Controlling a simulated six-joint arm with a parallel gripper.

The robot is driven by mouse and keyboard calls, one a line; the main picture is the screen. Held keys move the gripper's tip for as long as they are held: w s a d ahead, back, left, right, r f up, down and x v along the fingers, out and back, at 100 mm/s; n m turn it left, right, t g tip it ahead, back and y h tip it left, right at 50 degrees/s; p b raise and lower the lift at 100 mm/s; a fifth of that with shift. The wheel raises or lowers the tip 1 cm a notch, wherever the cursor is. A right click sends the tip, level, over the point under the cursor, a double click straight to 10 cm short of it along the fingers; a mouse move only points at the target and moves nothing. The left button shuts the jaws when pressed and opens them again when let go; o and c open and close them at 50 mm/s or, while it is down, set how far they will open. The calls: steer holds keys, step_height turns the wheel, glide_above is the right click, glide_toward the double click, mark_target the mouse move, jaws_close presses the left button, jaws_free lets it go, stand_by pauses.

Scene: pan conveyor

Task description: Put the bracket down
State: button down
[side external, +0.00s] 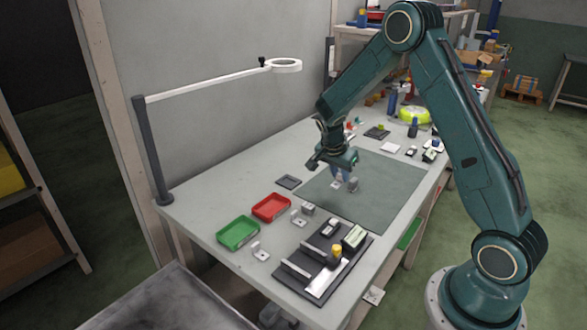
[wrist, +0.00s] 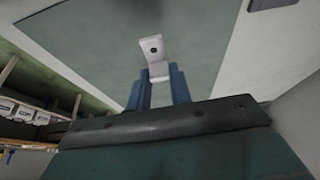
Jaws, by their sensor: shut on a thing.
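The bracket (wrist: 153,48) is a small pale L-shaped piece with a dark hole in its upper face. In the wrist view it sits between the blue fingertips of my gripper (wrist: 160,80), which is shut on it. In the side view my gripper (side external: 341,173) is low over the dark green mat (side external: 385,195), with the bracket small (side external: 336,185) below the fingers. I cannot tell whether the bracket touches the mat.
A small grey part (side external: 353,185) is close to my gripper. A red tray (side external: 271,207), a green tray (side external: 238,232) and a dark fixture board (side external: 310,280) lie toward the front. A lamp (side external: 284,65) overhangs the table's left side. The mat's right part is clear.

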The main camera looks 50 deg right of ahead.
mark_target(338, 183)
steer(key=shift+f, duration=0.4)
steer(key=shift+f, duration=0.1)
steer(key=shift+f, duration=2.05)
steer(key=c, duration=1.3)
jaws_free()
steer(key=shift+f, duration=0.1)
steer(key=shift+o, duration=0.2)
steer(key=v, duration=1.2)
